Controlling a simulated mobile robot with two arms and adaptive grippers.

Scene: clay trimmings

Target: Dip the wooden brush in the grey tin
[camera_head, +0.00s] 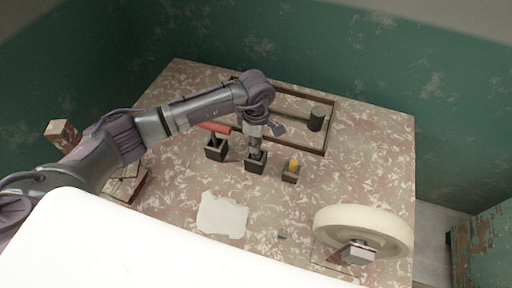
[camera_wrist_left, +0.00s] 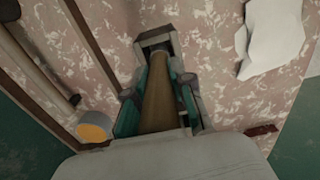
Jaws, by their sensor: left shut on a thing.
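My left gripper (camera_head: 254,148) points down over a dark square holder (camera_head: 256,167) in the middle of the table. In the left wrist view its fingers (camera_wrist_left: 158,95) are shut on the brown wooden brush (camera_wrist_left: 157,100). The brush's far end reaches the opening of the square holder (camera_wrist_left: 155,40); its bristles are hidden. The grey tin (camera_head: 316,119) stands at the right of the wooden frame, apart from the gripper. My right gripper is not in view.
A holder (camera_head: 216,150) with a red-handled tool (camera_head: 215,127) stands left of the gripper. A small holder (camera_head: 290,176) with a yellow piece stands right. A wooden frame (camera_head: 330,135) lies behind. A white sheet (camera_head: 222,216) and a cream wheel (camera_head: 365,222) are nearer.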

